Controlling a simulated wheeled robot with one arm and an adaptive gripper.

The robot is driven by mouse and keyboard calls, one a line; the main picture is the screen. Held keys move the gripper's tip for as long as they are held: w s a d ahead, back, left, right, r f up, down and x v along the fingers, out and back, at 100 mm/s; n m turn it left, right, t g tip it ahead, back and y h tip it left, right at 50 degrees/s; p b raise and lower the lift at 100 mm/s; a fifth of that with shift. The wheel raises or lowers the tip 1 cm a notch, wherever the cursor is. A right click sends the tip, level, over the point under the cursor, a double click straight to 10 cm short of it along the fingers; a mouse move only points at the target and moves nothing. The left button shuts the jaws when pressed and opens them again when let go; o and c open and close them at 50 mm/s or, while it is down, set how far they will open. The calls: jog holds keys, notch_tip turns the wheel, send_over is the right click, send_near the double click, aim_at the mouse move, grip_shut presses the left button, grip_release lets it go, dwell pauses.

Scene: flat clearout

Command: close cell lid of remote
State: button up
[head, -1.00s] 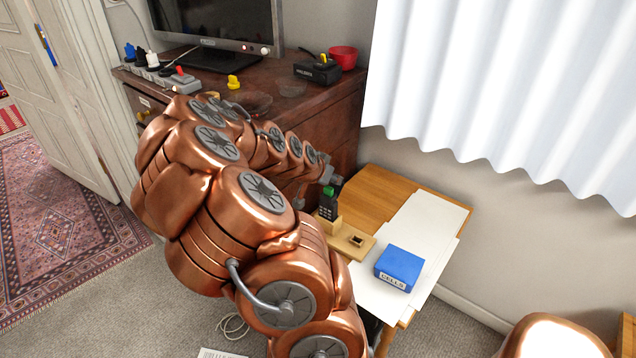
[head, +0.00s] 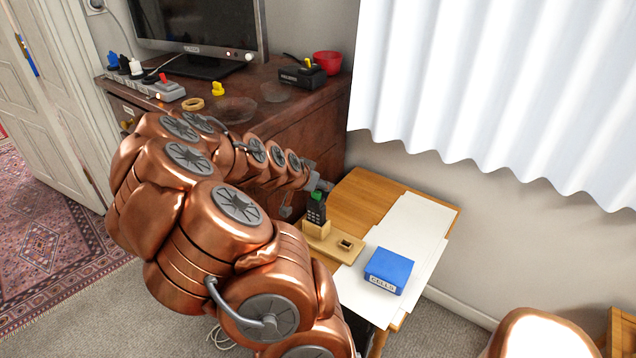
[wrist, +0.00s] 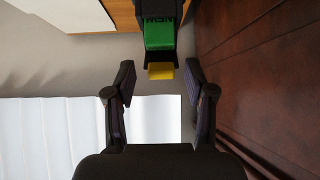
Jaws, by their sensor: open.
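The dark remote (head: 316,210) stands upright in a wooden holder (head: 318,240) on the small wooden table, with a green part at its top. In the wrist view the remote's black body (wrist: 146,14) is at the top edge, with a green piece (wrist: 160,32) and a yellow piece (wrist: 160,72) at its end. I cannot tell for sure which piece is the cell lid. My gripper (wrist: 160,82) is open and empty, its fingers to either side of the yellow piece without visible contact. In the head view my gripper is close to the remote's top, partly hidden by my arm.
A blue box marked CELLS (head: 388,270) sits on white paper (head: 412,225) right of the holder. The dark wooden dresser (head: 300,120) stands close behind my arm, bearing a monitor (head: 200,35), a red bowl (head: 327,63) and a power strip (head: 150,87). A white curtain hangs behind.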

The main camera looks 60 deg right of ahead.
jog(key=v, duration=1.2)
dwell(0.5)
